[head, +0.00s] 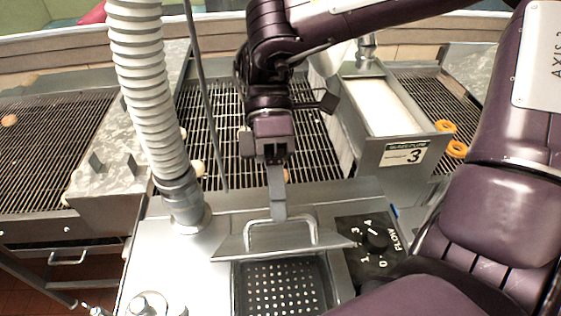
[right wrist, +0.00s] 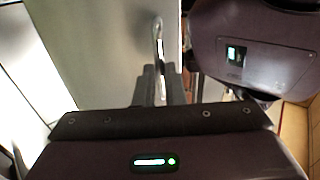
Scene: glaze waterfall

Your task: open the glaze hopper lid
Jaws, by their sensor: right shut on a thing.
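The glaze hopper lid (head: 280,238) is a grey metal plate with a U-shaped bar handle (head: 314,230). It stands tilted up at the back of the hopper opening, whose perforated dark basket (head: 284,288) shows below it. My right gripper (head: 278,212) reaches down from above and is shut on the lid handle. In the right wrist view, the fingers (right wrist: 160,88) close on the bright handle bar (right wrist: 158,38) beside the broad lid face (right wrist: 110,50). My left gripper is not in view.
A ribbed white hose (head: 150,90) rises left of the hopper. A flow dial (head: 375,240) sits right of the opening. Wire conveyor racks (head: 50,150) lie behind, with rings (head: 456,149) at the right. A glaze trough marked 3 (head: 404,153) stands at the back right.

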